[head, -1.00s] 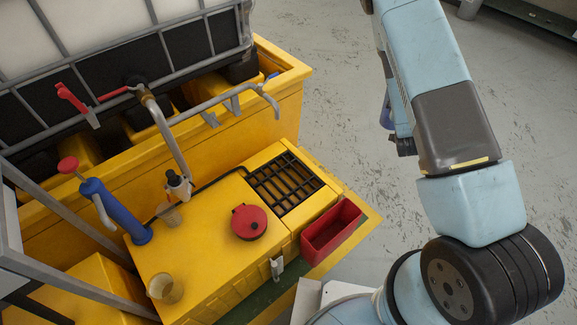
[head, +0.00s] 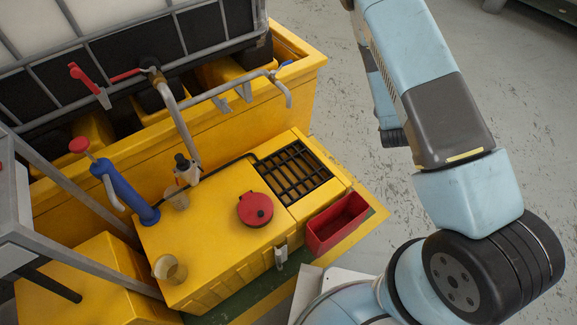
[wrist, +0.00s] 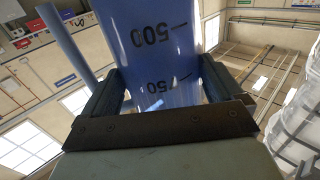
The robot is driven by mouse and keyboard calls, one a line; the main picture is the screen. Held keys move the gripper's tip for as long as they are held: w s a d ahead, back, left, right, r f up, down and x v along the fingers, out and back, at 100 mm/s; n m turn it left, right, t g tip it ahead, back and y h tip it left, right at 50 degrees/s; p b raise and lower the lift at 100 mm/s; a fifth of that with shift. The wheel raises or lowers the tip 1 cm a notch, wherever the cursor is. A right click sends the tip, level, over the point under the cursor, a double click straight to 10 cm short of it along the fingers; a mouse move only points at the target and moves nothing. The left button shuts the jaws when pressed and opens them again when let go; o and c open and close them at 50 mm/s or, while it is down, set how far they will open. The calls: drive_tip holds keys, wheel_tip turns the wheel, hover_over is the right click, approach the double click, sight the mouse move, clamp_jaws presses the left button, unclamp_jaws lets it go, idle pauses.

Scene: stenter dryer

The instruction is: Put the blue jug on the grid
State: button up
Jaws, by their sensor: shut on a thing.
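The blue jug (wrist: 160,30) is translucent, with dark volume marks that read upside down in the wrist view. My gripper (wrist: 165,78) is shut on it, with one finger on each side. In the head view the jug and the gripper are hidden behind my arm. The grid (head: 292,172) is a black barred grate set in the top of the yellow unit, near its right end. No object lies on it. My arm stands to the right of the grid, over the grey floor.
A red lidded cap (head: 255,209) sits left of the grid, and an open red bin (head: 338,222) is at its front right. Two cups, a dispenser bottle and a blue pump (head: 125,190) stand farther left. A metal tap pipe (head: 230,92) juts out behind the grid.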

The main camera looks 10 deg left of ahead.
drive_tip(key=s+a+f, duration=0.3)
drive_tip(key=s+a, duration=0.2)
drive_tip(key=a, duration=0.4)
drive_tip(key=s+a+f, duration=0.3)
drive_tip(key=s+a, duration=0.2)
drive_tip(key=a, duration=0.5)
drive_tip(key=s+a+f+h, duration=0.1)
drive_tip(key=s+a+f, duration=0.2)
drive_tip(key=s+a, duration=0.35)
drive_tip(key=s+a+f, duration=0.3)
drive_tip(key=s, duration=0.7)
drive_tip(key=w+a+f, duration=0.2)
drive_tip(key=w+f, duration=0.4)
drive_tip(key=w+a+f, duration=0.3)
drive_tip(key=w+f, duration=0.3)
drive_tip(key=f, duration=0.1)
drive_tip(key=shift+a+m, duration=0.25)
drive_tip(key=shift+m, duration=0.15)
drive_tip(key=shift+w+f, duration=0.1)
drive_tip(key=shift+f, duration=0.05)
drive_tip(key=o, duration=1.3)
